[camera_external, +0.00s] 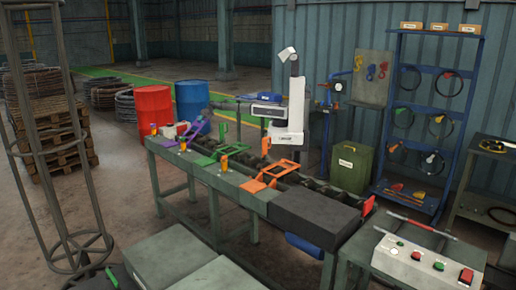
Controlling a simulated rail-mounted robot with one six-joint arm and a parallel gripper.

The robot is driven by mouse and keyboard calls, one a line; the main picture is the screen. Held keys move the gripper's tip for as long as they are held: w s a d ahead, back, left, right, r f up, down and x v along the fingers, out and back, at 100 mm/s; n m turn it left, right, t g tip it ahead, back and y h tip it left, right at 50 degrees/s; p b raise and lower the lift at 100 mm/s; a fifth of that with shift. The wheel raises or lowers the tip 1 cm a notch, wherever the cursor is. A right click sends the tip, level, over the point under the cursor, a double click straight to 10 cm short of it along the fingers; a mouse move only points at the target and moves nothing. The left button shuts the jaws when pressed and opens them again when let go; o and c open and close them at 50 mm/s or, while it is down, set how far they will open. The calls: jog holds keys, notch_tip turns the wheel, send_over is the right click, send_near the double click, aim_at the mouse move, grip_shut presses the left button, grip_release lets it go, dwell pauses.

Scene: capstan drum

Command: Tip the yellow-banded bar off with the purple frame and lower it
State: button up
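The purple frame (197,127) stands tilted at the far left end of the long green bench. My arm reaches left from its white body, low over the back of the bench. My gripper (207,113) is at or very close to the top of the purple frame. It is too small and dark to tell whether its fingers touch the frame, or are open or shut. A yellow-banded bar cannot be made out in this view; dark bars and rollers run along the bench. A purple plate (170,143) lies on the bench front near the frame.
Red (154,110) and blue drums stand behind. A black block (315,213) covers the near end.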

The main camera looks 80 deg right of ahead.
jog(key=shift+o, duration=1.3)
jog(key=p+v, duration=0.7)
jog(key=v, duration=0.3)
jog(key=shift+s+d+r, duration=0.15)
jog(key=shift+d+r, duration=0.05)
jog(key=shift+d, duration=0.05)
